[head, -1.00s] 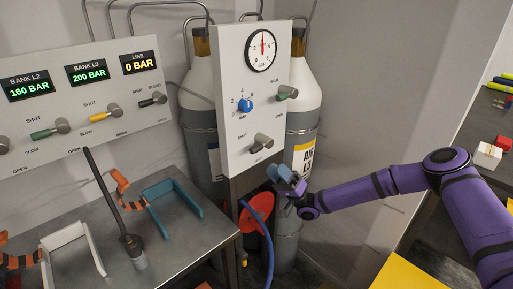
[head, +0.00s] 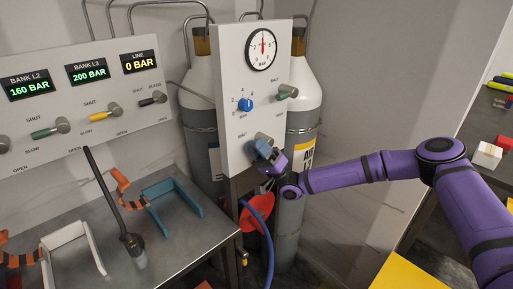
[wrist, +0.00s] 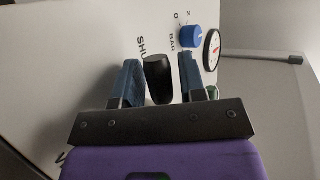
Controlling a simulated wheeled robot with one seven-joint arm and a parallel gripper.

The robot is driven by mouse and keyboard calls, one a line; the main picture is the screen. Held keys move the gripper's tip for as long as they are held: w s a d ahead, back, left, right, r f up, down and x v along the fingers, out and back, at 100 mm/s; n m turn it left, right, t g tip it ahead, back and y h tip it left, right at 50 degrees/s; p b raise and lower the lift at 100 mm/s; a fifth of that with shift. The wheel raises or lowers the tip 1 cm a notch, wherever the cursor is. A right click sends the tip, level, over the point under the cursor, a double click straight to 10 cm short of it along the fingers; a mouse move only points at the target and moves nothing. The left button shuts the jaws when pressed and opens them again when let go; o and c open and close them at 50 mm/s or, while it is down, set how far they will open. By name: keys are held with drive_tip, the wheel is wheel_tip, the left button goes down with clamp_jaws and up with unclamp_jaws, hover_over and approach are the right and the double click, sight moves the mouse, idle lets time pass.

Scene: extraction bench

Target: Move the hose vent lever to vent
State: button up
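The hose vent lever (wrist: 158,80) has a black handle and sits low on the pale regulator panel (head: 230,70). In the head view my gripper (head: 264,151) is at the lever and hides most of it. In the wrist view my gripper (wrist: 160,72) has its two blue fingers on either side of the black handle. A gap shows between the handle and the right finger; the left finger looks very close to it. The gripper is open around the handle.
A blue knob (head: 246,104), a green lever (head: 287,92) and a gauge (head: 261,50) are higher on the panel. A blue hose (head: 268,255) and a red round object (head: 256,212) are below. A metal bench (head: 185,235) stands left. Gas cylinders (head: 303,95) stand behind.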

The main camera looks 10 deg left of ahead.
drive_tip(key=c, duration=0.6)
drive_tip(key=shift+c, duration=0.2)
drive_tip(key=shift+f+n+g, duration=0.1)
drive_tip(key=shift+n+g, duration=0.3)
drive_tip(key=shift+n, duration=0.1)
drive_tip(key=n+g+h, duration=0.1)
drive_tip(key=n+g, duration=0.1)
drive_tip(key=f+n+g+h, duration=0.1)
drive_tip(key=n+g, duration=0.1)
drive_tip(key=w+d+f+n+h, duration=0.3)
drive_tip(key=f+n+h, duration=0.1)
drive_tip(key=n+h, duration=0.6)
drive_tip(key=shift+w+n+h, duration=0.3)
drive_tip(key=shift+n+h, duration=0.1)
drive_tip(key=shift+h, duration=1.2)
